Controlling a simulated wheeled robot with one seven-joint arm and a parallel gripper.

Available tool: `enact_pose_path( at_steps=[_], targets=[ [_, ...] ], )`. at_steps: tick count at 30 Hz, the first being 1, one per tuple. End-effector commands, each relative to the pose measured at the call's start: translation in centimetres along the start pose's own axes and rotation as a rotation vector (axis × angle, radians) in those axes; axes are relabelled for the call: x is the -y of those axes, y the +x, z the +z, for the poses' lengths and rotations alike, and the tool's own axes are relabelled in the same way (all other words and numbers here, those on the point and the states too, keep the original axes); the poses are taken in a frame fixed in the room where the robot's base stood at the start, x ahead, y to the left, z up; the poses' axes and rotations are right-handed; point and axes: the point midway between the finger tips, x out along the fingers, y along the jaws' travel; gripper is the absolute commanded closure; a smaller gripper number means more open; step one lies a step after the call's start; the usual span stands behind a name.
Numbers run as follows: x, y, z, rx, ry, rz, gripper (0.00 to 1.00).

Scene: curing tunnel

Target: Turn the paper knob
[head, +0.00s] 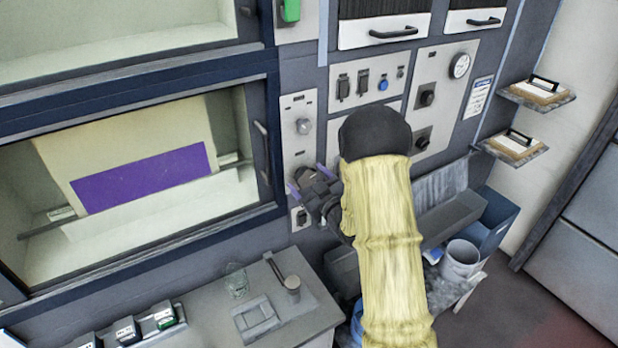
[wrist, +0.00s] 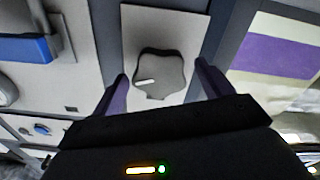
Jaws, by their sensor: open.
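In the wrist view a dark grey lobed knob (wrist: 160,74) sits on a light panel plate (wrist: 137,20). A short white pointer mark lies on its lower left part. My gripper (wrist: 161,80) is open, with one purple finger on each side of the knob and visible gaps between. Whether the fingertips reach past the knob's face is unclear. In the head view my gripper (head: 307,179) is at the narrow panel right of the large window. A round light knob (head: 304,126) is above it, and a small dark knob (head: 301,216) is below it. No label is legible.
The purple sheet (head: 142,178) shows behind the window. A window handle (head: 262,150) sticks out left of my gripper. A counter (head: 208,312) with a glass beaker (head: 237,284) is below. More controls, including a blue button (head: 383,85), are to the upper right.

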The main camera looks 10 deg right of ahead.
Motion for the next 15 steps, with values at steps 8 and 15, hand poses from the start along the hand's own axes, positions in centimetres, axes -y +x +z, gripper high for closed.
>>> enact_pose_path(
  at_steps=[8,15],
  targets=[
    [0.03,-0.02,0.02,0.0,0.0,0.0,0.38],
    [0.04,-0.04,0.01,0.0,0.001,-0.001,0.67]
  ],
)
